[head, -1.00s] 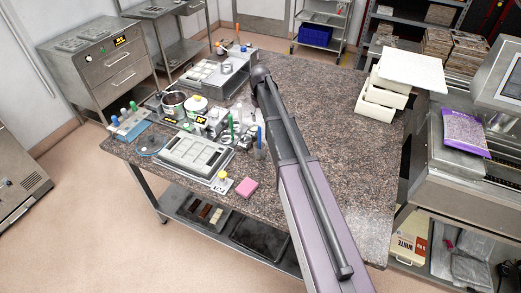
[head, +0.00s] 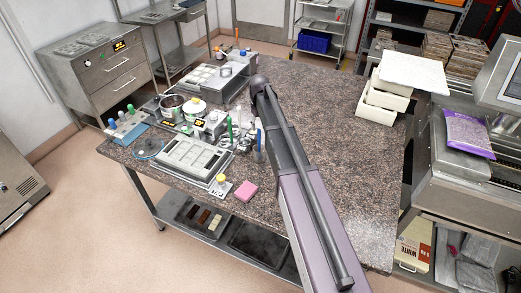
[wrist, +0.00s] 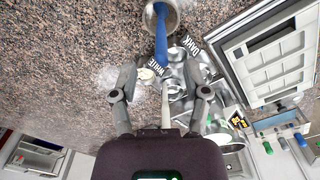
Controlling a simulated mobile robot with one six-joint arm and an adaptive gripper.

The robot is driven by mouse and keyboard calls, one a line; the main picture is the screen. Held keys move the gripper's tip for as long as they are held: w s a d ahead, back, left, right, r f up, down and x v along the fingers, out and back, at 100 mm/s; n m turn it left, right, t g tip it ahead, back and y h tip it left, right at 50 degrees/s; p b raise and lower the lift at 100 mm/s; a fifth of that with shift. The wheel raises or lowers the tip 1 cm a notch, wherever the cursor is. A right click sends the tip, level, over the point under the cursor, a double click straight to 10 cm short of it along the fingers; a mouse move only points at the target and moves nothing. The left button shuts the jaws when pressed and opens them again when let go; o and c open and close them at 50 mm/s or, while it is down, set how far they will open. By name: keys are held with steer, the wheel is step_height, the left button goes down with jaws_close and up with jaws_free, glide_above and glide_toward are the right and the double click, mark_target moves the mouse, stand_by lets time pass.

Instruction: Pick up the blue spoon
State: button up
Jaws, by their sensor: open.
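The blue spoon (wrist: 161,38) shows in the wrist view as a long blue handle with one end in a round metal cup (wrist: 172,16). In the head view the blue spoon (head: 260,147) stands upright near the middle of the granite table, just left of my arm. My gripper (wrist: 160,80) is open, its fingers spread to either side of the spoon's line. The blue handle lies just beyond the fingertips, and I see no contact. A pale bar (wrist: 165,112) lies between the fingers; I cannot tell whether it belongs to the spoon. My arm hides the gripper in the head view.
A grey mould tray (head: 187,160), a pink block (head: 245,191) and a green upright tool (head: 230,129) stand left of the spoon. Labelled containers crowd close to the right finger in the wrist view. White bins (head: 377,110) stand at the table's right; the granite between is clear.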

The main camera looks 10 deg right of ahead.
steer(key=shift+f, duration=0.1)
steer(key=b, duration=0.5)
glide_above(259, 144)
steer(key=shift+w+d+f, duration=0.1)
steer(key=shift+w+f, duration=0.05)
steer(key=shift+f, duration=1.1)
steer(key=shift+w+f, duration=0.15)
steer(key=shift+f, duration=1.1)
jaws_close()
